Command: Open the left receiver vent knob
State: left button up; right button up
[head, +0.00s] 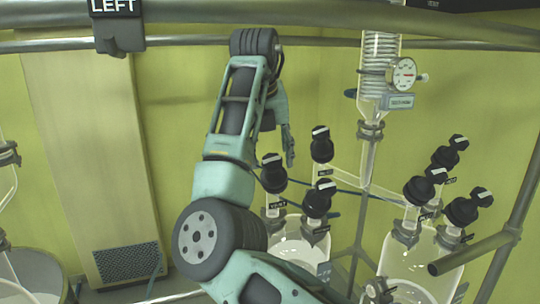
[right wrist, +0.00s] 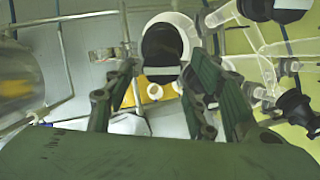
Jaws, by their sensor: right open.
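The left receiver (head: 300,245) is a clear glass vessel with several black knobs on glass necks. One knob (head: 272,172) stands at its left, one (head: 321,143) at the back and one (head: 317,200) at the front. Their labels are too small to read, so I cannot tell which is the vent. My right gripper (head: 289,155) hangs above and between the left and back knobs, apart from them. In the right wrist view my gripper (right wrist: 163,78) is open, with a round black knob (right wrist: 163,43) beyond its fingertips. My left gripper is out of view.
A second glass vessel (head: 415,260) with black knobs stands at the right. A glass coil column (head: 381,70) with a dial gauge (head: 403,74) rises behind. Metal rails (head: 180,42) cross the top, with a LEFT sign (head: 113,8). A pipe (head: 475,252) juts in at the lower right.

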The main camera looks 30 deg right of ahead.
aim_at(272, 162)
jog(key=shift+w+x, duration=0.2)
jog(key=shift+x, duration=1)
jog(key=shift+s+r, duration=0.1)
jog(key=c, duration=1.1)
jog(key=shift+n, duration=0.4)
